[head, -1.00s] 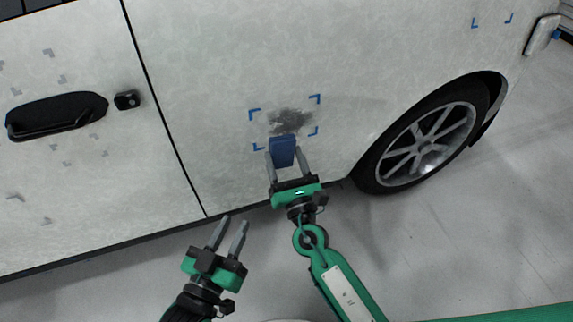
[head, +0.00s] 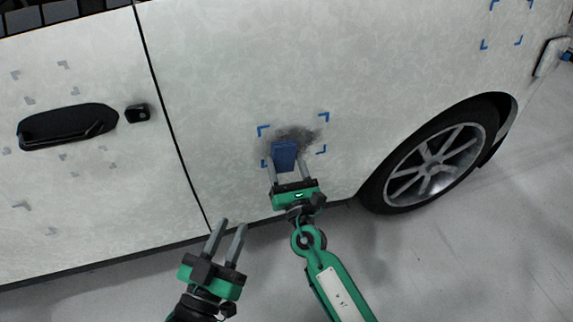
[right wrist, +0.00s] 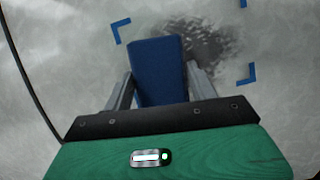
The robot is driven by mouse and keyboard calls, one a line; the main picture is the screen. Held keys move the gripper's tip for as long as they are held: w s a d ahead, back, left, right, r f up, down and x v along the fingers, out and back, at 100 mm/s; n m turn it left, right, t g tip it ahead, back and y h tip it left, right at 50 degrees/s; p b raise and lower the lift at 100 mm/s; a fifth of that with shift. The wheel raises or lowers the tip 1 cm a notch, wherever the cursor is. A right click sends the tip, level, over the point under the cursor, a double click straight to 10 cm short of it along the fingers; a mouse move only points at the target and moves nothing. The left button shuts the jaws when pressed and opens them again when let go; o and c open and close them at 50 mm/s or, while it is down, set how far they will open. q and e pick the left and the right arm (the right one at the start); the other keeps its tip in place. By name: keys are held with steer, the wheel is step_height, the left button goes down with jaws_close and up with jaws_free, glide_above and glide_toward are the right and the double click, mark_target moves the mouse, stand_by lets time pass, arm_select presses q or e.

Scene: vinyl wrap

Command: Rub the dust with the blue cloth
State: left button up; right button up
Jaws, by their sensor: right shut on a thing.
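A dark grey dust patch (head: 298,137) lies on the white car door panel (head: 220,90), inside blue corner marks. My right gripper (head: 287,166) is shut on the blue cloth (head: 285,153), a flat blue block-like piece. The cloth overlaps the lower left part of the dust in the head view. In the right wrist view the cloth (right wrist: 158,70) stands between the fingers, with the dust (right wrist: 205,48) behind it and to its right. I cannot tell whether the cloth touches the panel. My left gripper (head: 229,238) is open and empty, low in front of the door.
A black door handle (head: 68,126) and a lock (head: 137,113) are on the left of the car. The rear wheel (head: 435,165) is to the right. More blue corner marks (head: 508,25) show at the upper right. The grey floor (head: 440,260) is clear.

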steer(key=shift+w+a, duration=0.3)
steer(key=shift+w, duration=0.5)
stand_by(0.4)
